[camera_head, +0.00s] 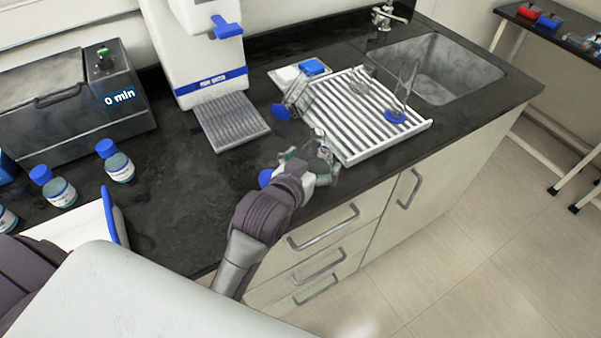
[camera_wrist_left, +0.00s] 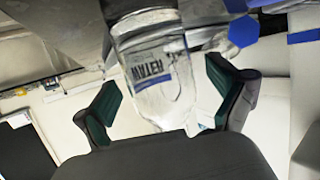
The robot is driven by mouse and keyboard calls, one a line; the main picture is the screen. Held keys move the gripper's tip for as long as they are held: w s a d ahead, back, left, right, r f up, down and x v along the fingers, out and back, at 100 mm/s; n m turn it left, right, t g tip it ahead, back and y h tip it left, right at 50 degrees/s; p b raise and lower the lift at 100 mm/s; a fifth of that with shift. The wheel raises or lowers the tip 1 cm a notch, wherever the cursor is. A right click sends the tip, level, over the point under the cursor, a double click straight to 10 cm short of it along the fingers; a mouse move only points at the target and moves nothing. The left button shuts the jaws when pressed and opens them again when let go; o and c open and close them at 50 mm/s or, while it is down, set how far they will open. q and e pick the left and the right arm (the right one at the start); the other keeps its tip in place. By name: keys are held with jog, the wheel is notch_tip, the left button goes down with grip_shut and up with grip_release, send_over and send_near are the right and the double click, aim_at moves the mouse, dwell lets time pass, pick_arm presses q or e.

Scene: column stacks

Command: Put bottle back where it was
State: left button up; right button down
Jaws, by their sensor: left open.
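A clear bottle with a white and blue "WATER" label (camera_wrist_left: 160,70) shows in the left wrist view, between the two green-padded fingers of my left gripper (camera_wrist_left: 165,88). The fingers are open, with a gap visible at the bottle's right side. In the head view my left gripper (camera_head: 314,160) is at the counter's front edge, by the near left corner of the white drying rack. A clear shape there is partly hidden by the fingers. Whether the bottle rests on the counter is unclear. My right gripper is not in view.
The white slatted rack (camera_head: 350,130) holds clear glassware with a blue base (camera_head: 395,116). A tilted cylinder with a blue foot (camera_head: 281,112) is close to my gripper. A water dispenser (camera_head: 207,60) stands behind. Blue-capped bottles (camera_head: 120,167) stand left. Dark counter (camera_head: 190,195) is clear between.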

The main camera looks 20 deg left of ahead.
aim_at(309, 166)
pick_arm(q)
jog(key=v, duration=0.8)
jog(key=shift+b, duration=0.3)
jog(key=shift+s+r+p, duration=0.35)
jog(key=shift+s+p, duration=0.15)
jog(key=shift+p, duration=0.25)
jog(key=shift+s+a+r+p, duration=0.1)
jog(key=shift+s+p, duration=0.1)
jog(key=shift+s, duration=0.15)
jog(key=shift+s+r+p, duration=0.1)
jog(key=shift+s+p, duration=0.05)
jog(key=shift+s, duration=0.2)
